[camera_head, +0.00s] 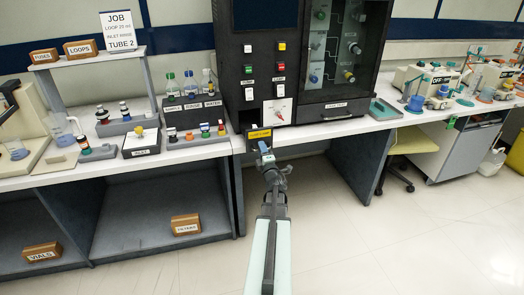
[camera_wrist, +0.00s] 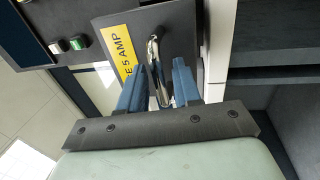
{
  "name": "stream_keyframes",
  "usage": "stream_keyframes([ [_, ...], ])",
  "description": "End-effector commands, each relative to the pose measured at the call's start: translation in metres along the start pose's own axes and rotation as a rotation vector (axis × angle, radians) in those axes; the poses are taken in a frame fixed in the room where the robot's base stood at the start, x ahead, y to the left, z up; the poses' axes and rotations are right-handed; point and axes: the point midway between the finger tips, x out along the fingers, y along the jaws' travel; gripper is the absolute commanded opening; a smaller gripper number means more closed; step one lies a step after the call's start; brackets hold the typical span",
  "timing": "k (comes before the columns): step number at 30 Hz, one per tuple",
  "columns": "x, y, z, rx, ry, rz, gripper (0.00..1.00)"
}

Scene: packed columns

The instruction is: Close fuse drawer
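The fuse drawer (camera_head: 251,146) is a small dark box low on the front of the black cabinet, with a yellow label on its face. In the wrist view its dark face (camera_wrist: 180,22) carries the yellow label (camera_wrist: 122,45), partly readable as "5 AMP", and a shiny metal handle (camera_wrist: 154,52). The face appears to stand out from the cabinet front. My gripper (camera_head: 263,149) is at the drawer face. In the wrist view my gripper (camera_wrist: 160,72) has its blue fingers apart, one on each side of the handle, with narrow gaps. The drawer's inside is hidden.
The black cabinet (camera_head: 305,65) stands on the white bench (camera_head: 340,126). A tray of several colored pieces (camera_head: 198,133) and a dark inlet box (camera_head: 140,142) sit left of the drawer. Open floor (camera_head: 345,215) lies in front, with a yellow-green chair (camera_head: 412,142) at right.

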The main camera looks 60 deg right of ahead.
Motion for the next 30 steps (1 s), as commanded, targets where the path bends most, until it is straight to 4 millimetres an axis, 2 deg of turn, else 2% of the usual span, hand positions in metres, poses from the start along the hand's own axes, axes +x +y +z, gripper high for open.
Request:
stream_keyframes([
  [10,0.0025,0.0000,0.0001,0.000,-0.001,0.000,0.33],
  [20,0.0024,-0.0001,0.0001,0.000,0.000,0.000,0.01],
  [30,0.0023,-0.0003,0.0001,0.000,-0.001,-0.001,0.00],
])
